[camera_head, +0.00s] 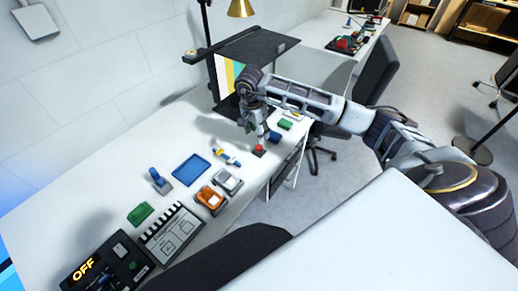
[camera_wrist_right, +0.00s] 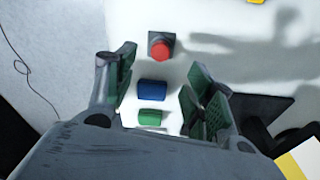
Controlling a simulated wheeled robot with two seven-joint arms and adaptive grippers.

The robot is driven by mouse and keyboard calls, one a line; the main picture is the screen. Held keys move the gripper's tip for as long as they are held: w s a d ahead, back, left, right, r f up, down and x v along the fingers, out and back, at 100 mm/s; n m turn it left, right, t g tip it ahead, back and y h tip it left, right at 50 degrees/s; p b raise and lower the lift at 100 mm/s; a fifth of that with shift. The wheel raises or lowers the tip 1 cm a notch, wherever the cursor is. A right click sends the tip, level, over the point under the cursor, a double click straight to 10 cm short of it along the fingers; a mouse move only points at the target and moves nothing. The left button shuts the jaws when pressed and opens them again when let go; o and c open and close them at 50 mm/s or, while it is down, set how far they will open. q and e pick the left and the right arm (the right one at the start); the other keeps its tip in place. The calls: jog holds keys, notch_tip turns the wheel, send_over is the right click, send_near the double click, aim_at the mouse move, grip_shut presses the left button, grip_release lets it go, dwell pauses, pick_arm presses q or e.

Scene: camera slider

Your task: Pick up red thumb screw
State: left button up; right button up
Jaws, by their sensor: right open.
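The red thumb screw (camera_head: 259,148) is a small red knob on a dark square base, standing near the table's edge. In the right wrist view its round red top (camera_wrist_right: 160,50) shows from above, beyond the fingertips. My right gripper (camera_head: 260,132) points down just above and behind it. In the right wrist view the fingers (camera_wrist_right: 158,76) are spread wide, with nothing held between them. The knob is apart from both fingers. My left gripper is not in view.
A blue block (camera_wrist_right: 152,90) and a green block (camera_wrist_right: 149,118) lie beneath the open fingers. A blue tray (camera_head: 190,170), a clapperboard (camera_head: 172,234), an orange-and-white block (camera_head: 211,200) and a black box reading OFF (camera_head: 107,264) occupy the white table. A monitor stands behind my right gripper.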

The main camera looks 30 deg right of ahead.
aim_at(257, 148)
notch_tip(257, 148, down, 2)
jog(key=shift+d+f, duration=0.1)
jog(key=shift+f, duration=0.45)
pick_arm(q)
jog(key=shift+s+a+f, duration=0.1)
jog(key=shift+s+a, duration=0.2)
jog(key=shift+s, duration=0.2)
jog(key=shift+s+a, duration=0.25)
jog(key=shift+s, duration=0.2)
pick_arm(e)
jog(key=shift+f, duration=0.15)
